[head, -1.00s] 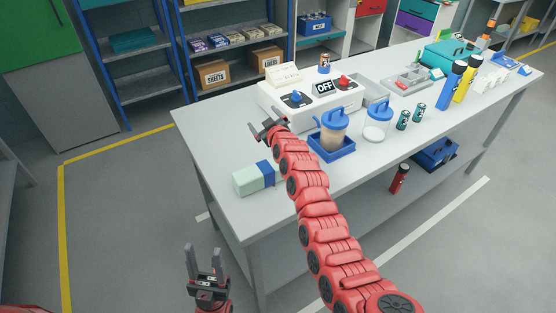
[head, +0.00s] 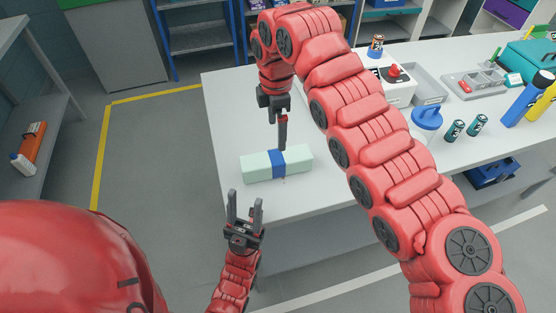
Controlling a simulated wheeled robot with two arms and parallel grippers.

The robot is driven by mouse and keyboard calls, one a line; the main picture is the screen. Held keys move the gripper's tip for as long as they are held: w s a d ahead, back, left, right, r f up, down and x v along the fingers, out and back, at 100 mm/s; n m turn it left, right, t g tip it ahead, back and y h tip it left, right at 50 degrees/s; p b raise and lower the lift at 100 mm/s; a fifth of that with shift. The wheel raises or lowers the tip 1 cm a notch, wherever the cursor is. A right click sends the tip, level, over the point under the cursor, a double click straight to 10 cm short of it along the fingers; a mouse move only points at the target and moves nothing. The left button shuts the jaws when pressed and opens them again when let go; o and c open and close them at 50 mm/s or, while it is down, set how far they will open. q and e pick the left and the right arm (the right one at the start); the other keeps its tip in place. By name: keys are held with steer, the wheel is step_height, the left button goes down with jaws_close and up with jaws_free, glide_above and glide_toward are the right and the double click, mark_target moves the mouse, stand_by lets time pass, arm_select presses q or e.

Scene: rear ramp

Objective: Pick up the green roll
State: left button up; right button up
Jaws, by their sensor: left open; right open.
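The green roll (head: 301,160) is a pale green long block with a blue band around its middle. It lies on the grey table (head: 235,113) near the table's left end. My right gripper (head: 283,146) points down just above and behind the blue band. It is seen edge-on with one finger in front of the other, open and with nothing held. Whether a finger touches the roll I cannot tell. My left gripper (head: 244,202) is open and empty, pointing up in the picture, at the table's near edge below the roll.
My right arm covers much of the table's middle. Right of it are a white device with a red knob (head: 393,72), a blue-lidded jar (head: 427,117), two small teal cans (head: 454,130) and upright bottles. The tabletop left of the roll is clear.

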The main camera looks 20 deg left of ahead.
mark_target(276, 156)
step_height(276, 156, down, 9)
steer(key=p, duration=0.2)
steer(key=shift+r+p, duration=0.15)
steer(key=shift+p, duration=0.15)
steer(key=shift+w+f+p, duration=0.1)
steer(key=shift+f+p, duration=0.3)
steer(key=shift+f, duration=0.1)
steer(key=f+p, duration=0.1)
steer(key=f, duration=0.1)
steer(key=f+p, duration=0.1)
steer(key=shift+w+a+f, duration=0.15)
steer(key=shift+a+f, duration=0.05)
steer(key=shift+f, duration=0.65)
steer(key=c, duration=1.6)
